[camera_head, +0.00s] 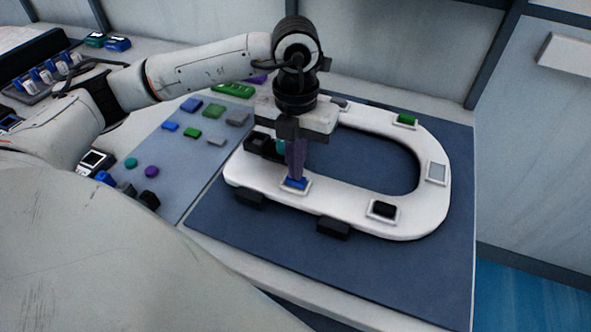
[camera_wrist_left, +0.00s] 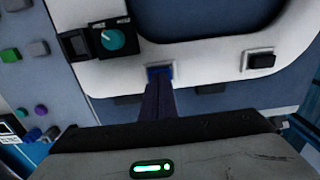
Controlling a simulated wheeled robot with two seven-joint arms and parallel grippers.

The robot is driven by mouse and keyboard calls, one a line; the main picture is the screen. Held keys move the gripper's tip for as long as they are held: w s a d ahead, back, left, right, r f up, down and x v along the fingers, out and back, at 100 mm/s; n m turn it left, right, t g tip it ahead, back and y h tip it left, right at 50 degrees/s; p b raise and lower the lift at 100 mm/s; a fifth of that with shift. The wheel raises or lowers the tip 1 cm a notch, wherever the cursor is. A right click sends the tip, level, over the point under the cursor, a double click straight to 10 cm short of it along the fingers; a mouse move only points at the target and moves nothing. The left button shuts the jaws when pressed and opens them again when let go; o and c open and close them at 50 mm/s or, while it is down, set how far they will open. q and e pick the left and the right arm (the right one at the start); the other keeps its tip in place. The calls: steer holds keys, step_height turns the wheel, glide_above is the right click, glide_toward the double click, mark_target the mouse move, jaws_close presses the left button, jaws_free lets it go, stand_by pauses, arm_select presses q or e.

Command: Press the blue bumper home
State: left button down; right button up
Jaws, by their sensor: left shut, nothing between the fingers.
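The blue bumper (camera_head: 294,184) sits in a white-framed socket on the near left part of the white toilet seat ring (camera_head: 350,212). In the left wrist view the blue bumper (camera_wrist_left: 160,71) shows just past my fingertips, partly hidden by them. My left gripper (camera_head: 295,174) is shut and empty, pointing down with its tips at the bumper; it also shows in the left wrist view (camera_wrist_left: 158,84). The tips look to be on or just above the bumper; I cannot tell whether they touch, nor how deep the bumper sits. My right gripper is not in view.
Other sockets on the ring hold a green bumper (camera_head: 406,119), a grey one (camera_head: 437,172) and a black one (camera_head: 383,209). A black unit with a teal knob (camera_wrist_left: 113,39) stands close left of my gripper. Loose coloured blocks lie on the left mat (camera_head: 180,155). The blue-grey mat's (camera_head: 420,270) front right is clear.

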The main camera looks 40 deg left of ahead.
arm_select(q)
steer(key=shift+f+b, duration=0.45)
steer(key=shift+f, duration=0.15)
steer(key=shift+r, duration=0.1)
stand_by(0.4)
step_height(320, 180, up, 8)
steer(key=p, duration=0.5)
stand_by(0.4)
stand_by(0.4)
